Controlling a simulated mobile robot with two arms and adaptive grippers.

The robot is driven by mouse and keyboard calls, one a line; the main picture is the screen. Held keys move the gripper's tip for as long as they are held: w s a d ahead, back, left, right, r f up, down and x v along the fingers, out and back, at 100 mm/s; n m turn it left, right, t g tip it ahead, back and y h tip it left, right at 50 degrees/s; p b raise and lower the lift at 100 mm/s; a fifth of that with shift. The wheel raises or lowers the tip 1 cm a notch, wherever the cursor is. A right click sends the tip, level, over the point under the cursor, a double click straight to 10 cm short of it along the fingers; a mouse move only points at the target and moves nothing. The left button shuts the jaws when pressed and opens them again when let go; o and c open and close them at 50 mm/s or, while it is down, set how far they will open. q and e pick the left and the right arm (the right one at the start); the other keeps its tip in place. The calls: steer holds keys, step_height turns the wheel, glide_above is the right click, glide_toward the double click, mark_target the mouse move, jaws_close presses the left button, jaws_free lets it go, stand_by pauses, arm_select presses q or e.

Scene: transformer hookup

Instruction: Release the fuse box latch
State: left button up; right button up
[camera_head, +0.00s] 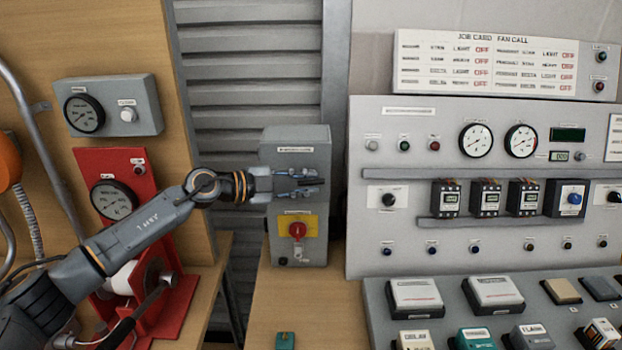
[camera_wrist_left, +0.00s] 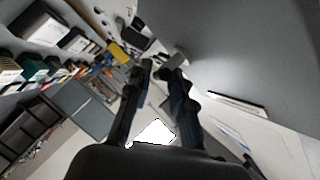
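A grey box (camera_head: 285,150), which looks like the fuse box, stands upright on the wooden bench. A red rotary knob (camera_head: 297,230) on a yellow plate is on its front, with small fittings below. My left gripper (camera_head: 312,182) is in front of the upper half of the box, fingers pointing right, hiding part of the front. In the left wrist view the fingers (camera_wrist_left: 160,70) stand a little apart with nothing seen between them. A small grey stub (camera_wrist_left: 179,56) on a large grey surface is close to one fingertip. I cannot tell whether it is the latch or touches.
A grey control panel (camera_head: 400,260) with gauges and several modules stands to the right. A sloped desk (camera_head: 375,290) with blocks lies below it. A red gauge stand (camera_head: 135,165) is behind my left arm. Bare bench (camera_head: 320,310) lies below the box, with a small green piece (camera_head: 284,341).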

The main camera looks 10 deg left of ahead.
arm_select(q)
steer(key=shift+w+d, duration=0.3)
steer(key=shift+d, duration=0.05)
steer(key=shift+w+d+f, duration=0.1)
steer(key=shift+w+d, duration=0.05)
steer(key=shift+d, duration=0.05)
steer(key=shift+w+d, duration=0.1)
steer(key=shift+c, duration=0.5)
steer(key=c, duration=0.3)
jaws_close()
steer(key=shift+p, duration=0.45)
steer(key=p, duration=0.4)
steer(key=shift+r+g+y+p, duration=0.25)
steer(key=shift+g+y+p, duration=0.05)
steer(key=shift+y+p, duration=0.1)
steer(key=shift+f+m+p, duration=0.25)
steer(key=shift+m+p, duration=0.05)
steer(key=shift+f, duration=0.15)
arm_select(e)
step_height(320, 180, up, 6)
steer(key=shift+s, duration=0.45)
